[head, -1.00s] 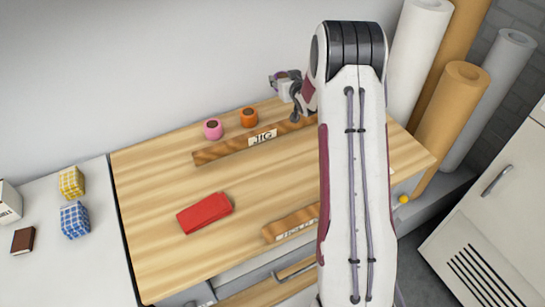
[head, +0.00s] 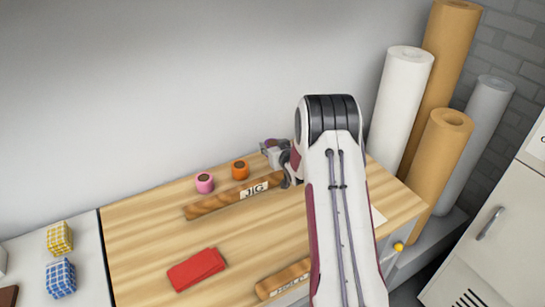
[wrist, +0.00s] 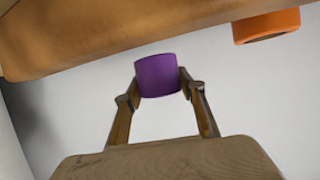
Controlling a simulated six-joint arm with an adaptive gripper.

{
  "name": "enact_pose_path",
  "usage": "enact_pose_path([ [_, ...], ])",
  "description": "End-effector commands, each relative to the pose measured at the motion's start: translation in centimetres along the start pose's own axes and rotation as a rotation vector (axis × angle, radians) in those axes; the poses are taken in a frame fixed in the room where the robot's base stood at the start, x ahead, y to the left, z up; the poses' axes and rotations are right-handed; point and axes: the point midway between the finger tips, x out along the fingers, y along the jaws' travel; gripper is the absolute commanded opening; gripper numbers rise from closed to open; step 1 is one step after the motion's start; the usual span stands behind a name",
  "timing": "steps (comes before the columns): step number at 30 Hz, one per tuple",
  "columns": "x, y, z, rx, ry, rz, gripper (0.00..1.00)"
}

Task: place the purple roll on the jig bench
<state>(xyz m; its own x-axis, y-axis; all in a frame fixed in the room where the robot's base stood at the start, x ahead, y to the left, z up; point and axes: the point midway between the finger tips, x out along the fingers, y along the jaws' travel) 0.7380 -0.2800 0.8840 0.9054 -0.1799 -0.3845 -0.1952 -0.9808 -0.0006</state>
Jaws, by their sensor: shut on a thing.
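My gripper (wrist: 160,90) is shut on the purple roll (wrist: 158,75), which sits between its two fingers in the wrist view. In the head view my gripper (head: 274,150) is at the back of the wooden bench (head: 140,235), right of the orange roll (head: 240,170), partly hidden by my arm. The purple roll is hard to make out there. A wooden strip (head: 225,202) labelled JIG runs along the bench's back part. The orange roll also shows in the wrist view (wrist: 267,25). I cannot tell whether the purple roll touches the bench.
A pink roll (head: 204,183) stands left of the orange one. A red block (head: 196,269) lies on the open middle of the bench. A second labelled strip (head: 284,278) is at the front. Tall white (head: 400,100) and tan (head: 440,150) rolls stand beyond the right end.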

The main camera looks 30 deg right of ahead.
Motion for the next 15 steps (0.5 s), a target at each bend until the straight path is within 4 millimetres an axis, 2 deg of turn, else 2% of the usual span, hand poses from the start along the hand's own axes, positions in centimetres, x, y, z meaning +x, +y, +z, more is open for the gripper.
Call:
enact_pose_path([
  [15, 0.31, 0.01, 0.68, 0.000, 0.000, 0.000, 0.17],
])
